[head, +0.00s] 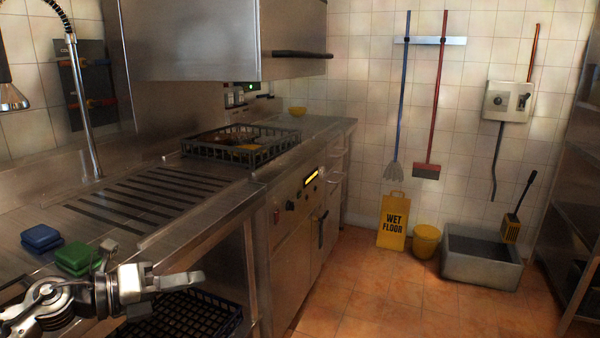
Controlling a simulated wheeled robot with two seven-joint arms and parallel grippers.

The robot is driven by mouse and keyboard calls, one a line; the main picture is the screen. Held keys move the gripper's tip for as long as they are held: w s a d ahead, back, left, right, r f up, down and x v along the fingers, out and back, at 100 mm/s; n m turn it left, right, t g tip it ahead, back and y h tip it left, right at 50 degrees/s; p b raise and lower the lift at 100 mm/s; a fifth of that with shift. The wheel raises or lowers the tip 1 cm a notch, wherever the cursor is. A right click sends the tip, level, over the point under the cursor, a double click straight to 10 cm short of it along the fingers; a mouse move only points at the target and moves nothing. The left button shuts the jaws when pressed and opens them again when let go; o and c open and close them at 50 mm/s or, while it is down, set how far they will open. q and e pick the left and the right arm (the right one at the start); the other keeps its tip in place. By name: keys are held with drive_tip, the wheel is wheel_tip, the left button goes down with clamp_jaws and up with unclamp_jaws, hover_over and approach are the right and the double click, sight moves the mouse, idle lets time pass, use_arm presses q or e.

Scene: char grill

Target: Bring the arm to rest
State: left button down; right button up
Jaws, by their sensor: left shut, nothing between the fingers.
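My left gripper (180,281) is at the lower left of the head view, on an arm that comes in from the left edge. Its fingers are shut and empty, pointing right. It is in front of the steel counter's near edge, close to the green sponges (78,258). A dark crate (190,318) shows behind and below it. My right gripper is not in view.
Blue sponges (41,238) lie left of the green ones on the steel counter (215,210). A dark rack (240,150) stands farther back under a steel hood (210,40). A yellow wet floor sign (393,222), a yellow bucket (426,241) and a grey basin (482,268) stand by the wall. The tiled floor (375,295) is clear.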

use_arm(q)
drive_tip(key=s+d+f+n+y, duration=0.2)
drive_tip(key=s+f+n, duration=0.5)
drive_tip(key=n, duration=0.4)
drive_tip(key=s+d+f+n+t+y, duration=0.1)
drive_tip(key=s+f+n+y, duration=0.3)
drive_tip(key=s+f+n, duration=0.3)
drive_tip(key=s+d+f+n+t+y, duration=0.1)
drive_tip(key=s+f+n, duration=0.6)
drive_tip(key=n, duration=0.9)
drive_tip(key=d+f+y, duration=0.1)
drive_tip(key=y, duration=0.1)
drive_tip(key=shift+s+d+f+n+y, duration=0.15)
drive_tip(key=shift+d+f+n+y, duration=0.15)
drive_tip(key=shift+y, duration=0.1)
